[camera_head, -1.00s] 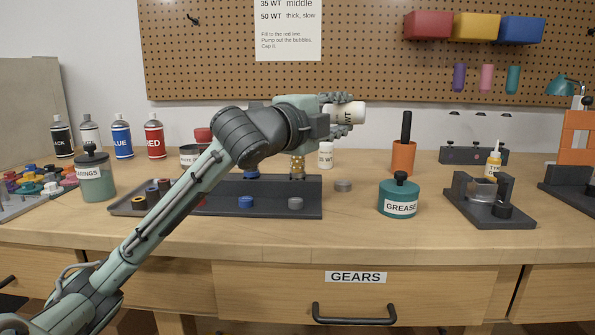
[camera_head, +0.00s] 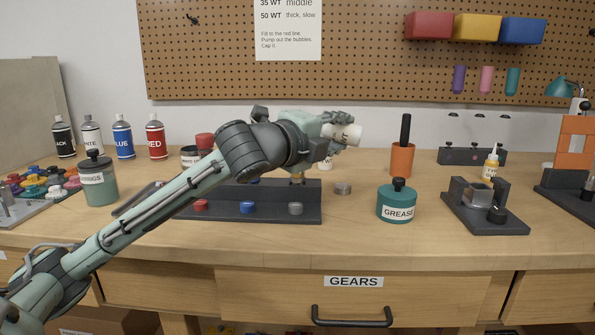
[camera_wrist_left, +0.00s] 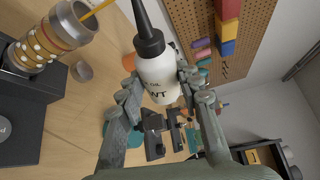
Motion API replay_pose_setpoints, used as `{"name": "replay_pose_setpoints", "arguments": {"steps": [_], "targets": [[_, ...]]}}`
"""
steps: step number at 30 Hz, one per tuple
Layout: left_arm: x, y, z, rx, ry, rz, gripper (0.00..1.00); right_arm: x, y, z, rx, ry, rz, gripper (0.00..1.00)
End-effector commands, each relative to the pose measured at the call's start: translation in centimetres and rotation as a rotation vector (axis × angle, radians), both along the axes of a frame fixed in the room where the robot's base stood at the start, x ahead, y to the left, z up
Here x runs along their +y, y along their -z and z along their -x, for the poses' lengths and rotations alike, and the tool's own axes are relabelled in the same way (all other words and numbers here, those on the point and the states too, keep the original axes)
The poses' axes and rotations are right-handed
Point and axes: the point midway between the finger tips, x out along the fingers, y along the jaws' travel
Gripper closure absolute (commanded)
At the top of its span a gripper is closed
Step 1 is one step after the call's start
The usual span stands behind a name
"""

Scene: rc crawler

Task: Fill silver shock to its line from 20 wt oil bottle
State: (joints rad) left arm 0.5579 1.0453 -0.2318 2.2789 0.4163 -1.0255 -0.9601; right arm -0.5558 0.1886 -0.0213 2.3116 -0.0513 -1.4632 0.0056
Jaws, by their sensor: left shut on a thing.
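My left gripper (camera_head: 335,135) is shut on a white bottle (camera_head: 345,134) with "WT" on its label; the number is unreadable. In the left wrist view the bottle (camera_wrist_left: 158,76) sits between the fingers (camera_wrist_left: 158,95), its black nozzle (camera_wrist_left: 148,32) running out of the top edge. A silver shock body with a gold spring (camera_wrist_left: 40,42) stands in the dark stand (camera_wrist_left: 20,105). A thin amber streak (camera_wrist_left: 97,10) reaches its open mouth; its other end is out of frame. In the head view my gripper hides most of the shock (camera_head: 297,177). The fill line is not clear.
Red, blue and grey caps (camera_head: 295,208) sit on the stand's front. Another white bottle (camera_head: 326,163) stands behind my gripper. A grey disc (camera_head: 343,189), a grease jar (camera_head: 397,203) and an orange cup (camera_head: 402,160) are to the right. The bench front is clear.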

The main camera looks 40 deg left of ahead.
Motion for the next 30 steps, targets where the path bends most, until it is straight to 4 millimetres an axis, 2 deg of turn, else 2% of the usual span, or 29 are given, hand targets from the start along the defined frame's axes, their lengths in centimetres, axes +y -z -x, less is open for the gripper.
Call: {"name": "replay_pose_setpoints", "arguments": {"steps": [30], "targets": [[0.0, 0.01, 0.01, 0.002, 0.0, -0.006, 0.96, 0.0, -0.63, 0.0, 0.0, 0.0, 0.0, 0.6]]}}
